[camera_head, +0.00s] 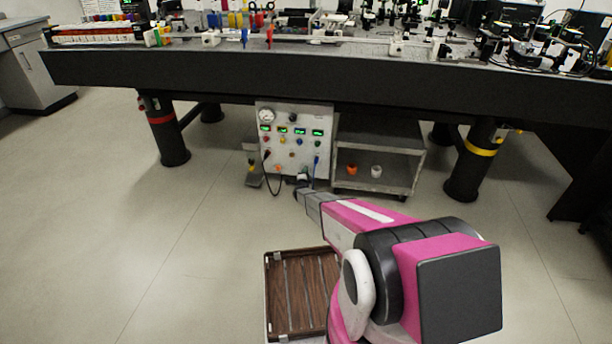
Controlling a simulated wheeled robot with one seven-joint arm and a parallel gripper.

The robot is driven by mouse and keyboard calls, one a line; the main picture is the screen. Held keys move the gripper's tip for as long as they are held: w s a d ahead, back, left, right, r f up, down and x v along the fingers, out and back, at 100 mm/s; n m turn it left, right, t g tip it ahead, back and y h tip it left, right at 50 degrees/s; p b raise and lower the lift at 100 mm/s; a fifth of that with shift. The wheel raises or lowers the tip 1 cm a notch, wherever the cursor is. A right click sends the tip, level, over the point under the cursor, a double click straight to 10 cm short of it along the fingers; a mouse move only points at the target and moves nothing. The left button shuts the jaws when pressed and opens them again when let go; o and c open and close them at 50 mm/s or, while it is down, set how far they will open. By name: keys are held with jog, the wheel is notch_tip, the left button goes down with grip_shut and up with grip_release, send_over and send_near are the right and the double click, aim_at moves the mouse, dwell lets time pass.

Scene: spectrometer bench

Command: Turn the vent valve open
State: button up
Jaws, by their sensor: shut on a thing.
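A pale control panel (293,150) stands under the bench, with a round gauge, green displays and several coloured knobs. My gripper (303,188) reaches to the panel's lower front edge, right of its middle. It is shut on a small part there, which I take to be the vent valve (303,177). My gripper and arm hide much of the valve, so its handle angle cannot be made out. A black cable and a blue cable hang close on either side of my gripper.
A grey cart (378,133) with an orange and a white cup on its lower shelf stands right of the panel. The long black optical bench (230,77) spans above. A brown slatted tray (295,290) is beside my arm. Floor at left is clear.

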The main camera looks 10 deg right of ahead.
jog(key=shift+m, duration=0.6)
jog(key=o, duration=0.9)
jog(key=v, duration=1.1)
jog(key=shift+r, duration=0.15)
